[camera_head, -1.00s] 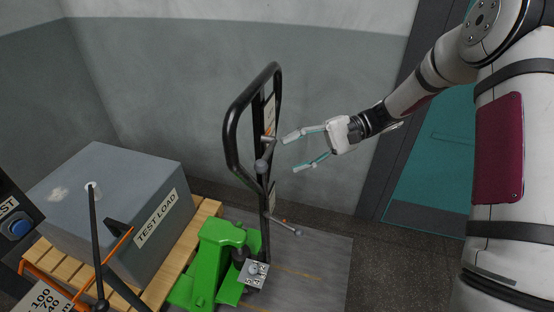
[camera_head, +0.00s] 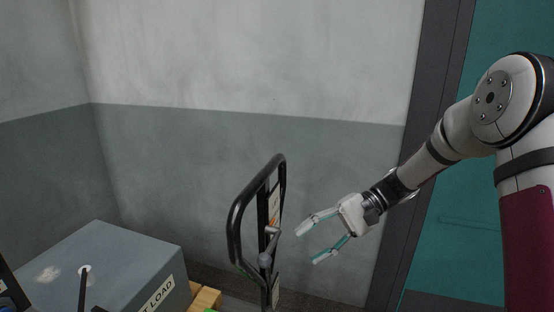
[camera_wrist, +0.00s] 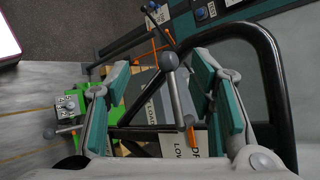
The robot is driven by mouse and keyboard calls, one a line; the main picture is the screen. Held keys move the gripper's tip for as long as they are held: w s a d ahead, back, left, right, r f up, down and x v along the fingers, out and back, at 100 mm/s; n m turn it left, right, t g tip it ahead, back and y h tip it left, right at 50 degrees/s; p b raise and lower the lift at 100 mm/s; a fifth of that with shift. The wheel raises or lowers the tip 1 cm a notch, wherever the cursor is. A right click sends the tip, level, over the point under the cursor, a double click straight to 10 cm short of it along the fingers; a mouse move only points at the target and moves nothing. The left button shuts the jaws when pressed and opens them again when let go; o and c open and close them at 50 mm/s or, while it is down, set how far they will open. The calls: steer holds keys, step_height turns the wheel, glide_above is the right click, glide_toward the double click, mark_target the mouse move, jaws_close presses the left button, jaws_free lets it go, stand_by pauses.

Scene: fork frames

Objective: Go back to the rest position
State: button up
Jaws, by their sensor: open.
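My gripper (camera_head: 318,240) is open and empty, to the right of the black looped handle (camera_head: 237,225) of a pallet truck in the head view. A gap shows between the fingertips and the handle there. In the wrist view my gripper's two teal-padded fingers (camera_wrist: 162,92) stand wide apart. A grey lever with a ball end (camera_wrist: 170,62) shows between them, with the black handle frame (camera_wrist: 272,75) behind. The lever also shows on the handle in the head view (camera_head: 266,258). Nothing is held.
A grey test load block (camera_head: 110,265) sits on a wooden pallet (camera_head: 205,298) at the lower left. The green truck body (camera_wrist: 72,98) shows in the wrist view. A grey wall (camera_head: 250,70) stands behind, with a teal door (camera_head: 470,230) at the right.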

steer(key=s+d+r+n+t+h, duration=0.1)
steer(key=s+d+r+t+h, duration=0.2)
steer(key=s, duration=0.4)
steer(key=s+d+r+n+t+h, duration=0.1)
steer(key=s+d+r+t+h, duration=0.2)
steer(key=s+r+h, duration=0.2)
steer(key=s+d+r+t+h, duration=0.3)
steer(key=s+r+h, duration=0.1)
steer(key=s, duration=0.7)
steer(key=shift+s+d+r+n, duration=0.2)
steer(key=shift+d+r+n, duration=0.15)
steer(key=shift+d+n, duration=0.05)
stand_by(0.6)
